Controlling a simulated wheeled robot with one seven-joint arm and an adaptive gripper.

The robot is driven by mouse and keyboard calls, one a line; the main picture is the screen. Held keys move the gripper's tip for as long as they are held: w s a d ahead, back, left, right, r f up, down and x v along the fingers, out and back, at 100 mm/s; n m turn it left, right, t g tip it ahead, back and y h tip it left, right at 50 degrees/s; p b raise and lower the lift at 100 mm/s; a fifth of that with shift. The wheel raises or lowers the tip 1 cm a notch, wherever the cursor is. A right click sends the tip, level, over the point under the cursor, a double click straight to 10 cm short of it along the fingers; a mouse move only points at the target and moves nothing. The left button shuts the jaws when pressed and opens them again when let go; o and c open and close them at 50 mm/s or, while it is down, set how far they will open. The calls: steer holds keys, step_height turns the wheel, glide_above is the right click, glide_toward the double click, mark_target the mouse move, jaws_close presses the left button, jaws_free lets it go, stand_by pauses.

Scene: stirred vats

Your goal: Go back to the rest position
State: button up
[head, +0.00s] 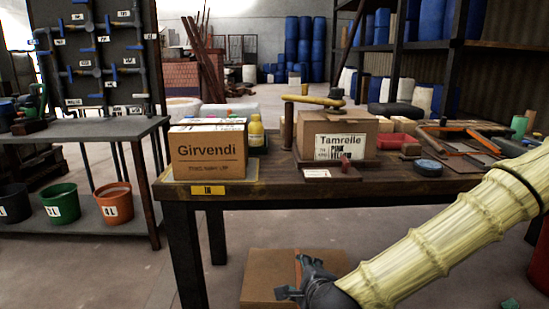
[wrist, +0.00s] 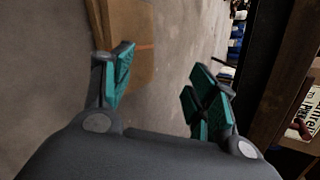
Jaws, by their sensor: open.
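My gripper (head: 292,285) is at the end of my yellow-sleeved arm, low in front of the wooden workbench (head: 290,190) in the head view. It is above or in front of a brown cardboard box (head: 262,272) on the floor; the gap cannot be judged. In the wrist view my gripper (wrist: 160,85) has its teal-padded fingers wide apart, with only bare floor between them. The cardboard box also shows in the wrist view (wrist: 135,25), beside and beyond the left finger. My gripper holds nothing.
The bench carries a Girvendi box (head: 208,150), a Tamrelle box (head: 336,132), a yellow bottle (head: 256,132) and tools. Buckets, one green (head: 60,203), stand on a shelf at left. Open floor lies at front left.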

steer(key=s+d+f+n+g+p, duration=0.15)
steer(key=s+f+n, duration=0.3)
steer(key=f, duration=0.45)
steer(key=s+d+f+n+g, duration=0.1)
steer(key=s+f+n+g, duration=0.2)
steer(key=s+f, duration=0.35)
steer(key=s+d+f+n+g, duration=0.1)
steer(key=s+f+n+g, duration=0.15)
steer(key=f, duration=0.85)
steer(key=s+d+f+n+g+h+p, duration=0.1)
steer(key=s+d+f+n, duration=0.25)
steer(key=s, duration=0.25)
steer(key=s+d+f+n+g, duration=0.25)
steer(key=s+d+f, duration=0.2)
steer(key=s, duration=0.25)
steer(key=s+d+f+n+g+h+p, duration=0.1)
steer(key=s+d+f+n, duration=0.25)
steer(key=s, duration=0.25)
step_height(320, 180, up, 38)
steer(key=p, duration=3.7)
steer(key=shift+d+r+n+p, duration=0.15)
steer(key=shift+d+n+p, duration=0.15)
steer(key=shift+d+n, duration=0.1)
